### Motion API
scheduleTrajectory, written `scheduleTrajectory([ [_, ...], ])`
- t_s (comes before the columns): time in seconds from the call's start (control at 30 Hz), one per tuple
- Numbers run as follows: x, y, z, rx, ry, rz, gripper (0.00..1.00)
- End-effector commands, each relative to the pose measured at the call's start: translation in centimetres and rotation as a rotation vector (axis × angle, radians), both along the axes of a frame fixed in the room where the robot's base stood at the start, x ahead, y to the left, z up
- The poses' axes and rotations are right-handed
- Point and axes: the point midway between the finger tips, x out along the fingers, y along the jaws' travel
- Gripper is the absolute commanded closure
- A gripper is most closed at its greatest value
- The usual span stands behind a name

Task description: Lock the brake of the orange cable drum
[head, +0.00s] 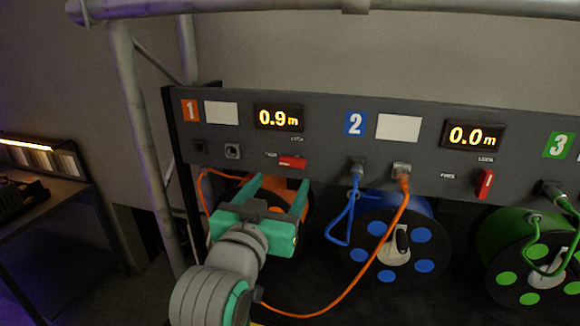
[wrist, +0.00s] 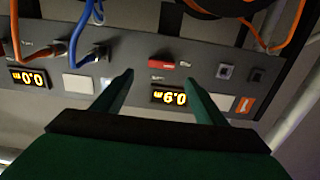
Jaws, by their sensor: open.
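The orange drum's brake lever (head: 292,162) is a red handle on panel section 1. It lies level, beside the FREE label and below the LOCK label. In the wrist view, which is upside down, the lever (wrist: 162,66) shows between the fingertips and beyond them. My gripper (head: 279,182) is open and empty, just below the lever in the head view; its fingers also show in the wrist view (wrist: 157,76). I see no contact with the lever. The orange drum (head: 278,187) is mostly hidden behind my gripper. The section 1 display (head: 278,118) reads 0.9 m.
The blue drum (head: 425,235) and green drum (head: 530,255) stand to the right. The blue drum's red lever (head: 486,184) stands upright. An orange cable (head: 375,265) hangs from a section 2 socket and loops below my arm. A truss post (head: 140,130) stands left.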

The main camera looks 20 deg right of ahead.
Motion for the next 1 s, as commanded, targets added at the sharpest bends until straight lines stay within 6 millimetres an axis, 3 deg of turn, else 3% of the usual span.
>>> scheduleTrajectory([
  [0.5,6.9,-4.3,-0.1,-0.001,0.003,0.004,0.34],
  [0.97,8.0,-5.1,-0.1,0.0,0.001,0.005,0.34],
  [1.0,7.9,-5.1,-0.1,0.0,0.001,0.004,0.39],
])
